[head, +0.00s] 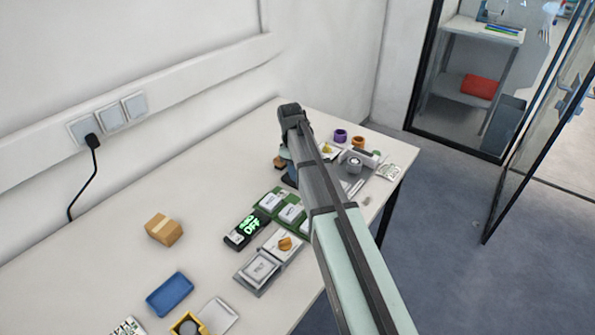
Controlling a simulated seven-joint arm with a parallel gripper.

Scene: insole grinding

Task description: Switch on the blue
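A green board (269,202) holds several white rocker-like switches, partly covered by my arm. No blue switch can be made out. A black device (246,229) in front of it shows glowing green text that seems to read "OFF". A grey panel with an orange knob (285,243) and a grey unit with a large white button (260,267) sit nearer. My arm reaches in from the lower right and bends down at the far side of the table. My gripper is mostly or wholly hidden behind my forearm, so its fingers do not show.
A blue tray (170,294), a cardboard box (164,229) and a yellow-rimmed container (187,325) lie at the left and front. Purple (340,135) and orange (358,142) rings and grey parts crowd the far right. The table's left and back are mostly clear.

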